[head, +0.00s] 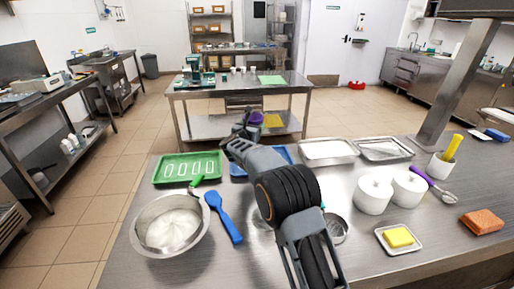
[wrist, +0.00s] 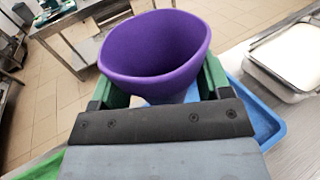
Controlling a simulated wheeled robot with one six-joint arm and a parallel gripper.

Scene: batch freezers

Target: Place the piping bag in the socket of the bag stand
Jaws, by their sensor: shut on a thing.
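The purple piping bag (wrist: 155,45) is held upright or nearly so, its wide mouth open towards the wrist camera. It shows as a small purple patch (head: 256,117) beyond the wrist in the head view. My gripper (wrist: 160,85) is shut on it, with a green finger on each side. In the head view my gripper (head: 243,131) reaches out over the far side of the near table, above a blue tray (head: 283,154). The bag's lower end is hidden. I cannot make out the bag stand or its socket; my arm covers part of the table.
On the steel table are a green tray (head: 160,178), a steel bowl (head: 145,236), a blue spatula (head: 226,220), two white pots (head: 373,195), a butter dish (head: 399,238) and steel trays (head: 328,150). A steel post (head: 455,85) rises at right. Another table (head: 240,90) stands beyond.

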